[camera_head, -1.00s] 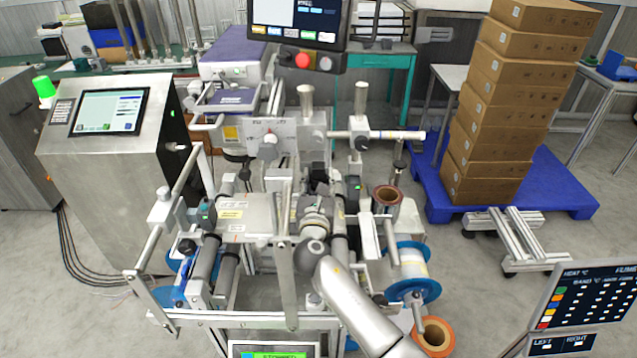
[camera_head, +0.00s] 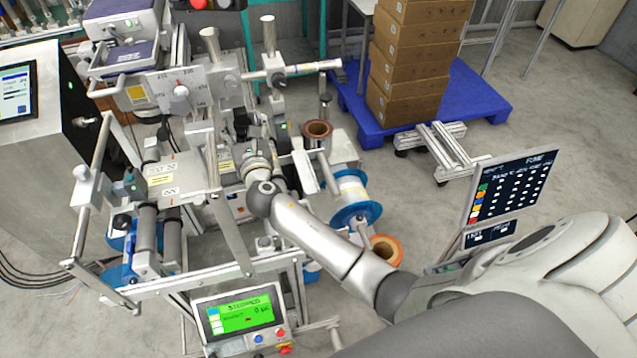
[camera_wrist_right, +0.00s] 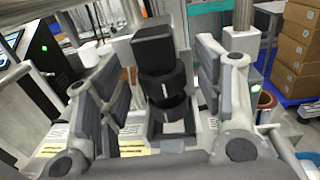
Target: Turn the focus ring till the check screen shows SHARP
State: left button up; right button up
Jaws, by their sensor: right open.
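In the right wrist view, a black camera-like unit with stacked ribbed rings (camera_wrist_right: 162,88) stands upright on a pale bracket. The ribbed part looks like the focus ring. My right gripper (camera_head: 255,155) is open, with one finger on each side of this unit in the wrist view. I see gaps between fingers and ring. In the head view the ring is too small and covered to make out. A green screen (camera_head: 238,312) at the bottom of the machine seems to read STOPPED; I cannot tell whether it is the check screen. I read SHARP nowhere. My left gripper is not in view.
Rollers (camera_head: 146,240) and metal bars of the machine crowd around my right gripper. A blue-flanged reel (camera_head: 356,212) and an orange-brown roll (camera_head: 386,246) are to its right. A dark display (camera_head: 512,185) stands further right. Boxes (camera_head: 405,95) are stacked on a blue pallet.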

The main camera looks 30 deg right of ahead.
jog(key=n+y, duration=0.1)
jog(key=n+y+p, duration=0.1)
jog(key=y, duration=0.1)
jog(key=shift+d+r+y, duration=0.15)
jog(key=shift+d+y, duration=0.15)
jog(key=shift+d, duration=0.1)
jog(key=shift+s+n+y, duration=0.2)
jog(key=shift+n+y, duration=0.1)
jog(key=shift+y, duration=0.1)
jog(key=s+b, duration=0.1)
jog(key=s, duration=1)
jog(key=s+d+f+m+g+h, duration=0.1)
jog(key=s+f+m+g, duration=0.3)
jog(key=m, duration=0.8)
jog(key=s+d+f+m+g+h, duration=0.2)
jog(key=s+f+m, duration=0.6)
jog(key=s+m, duration=0.4)
jog(key=d+g, duration=0.1)
jog(key=g, duration=0.1)
jog(key=shift+d+g, duration=0.35)
jog(key=shift+g, duration=0.05)
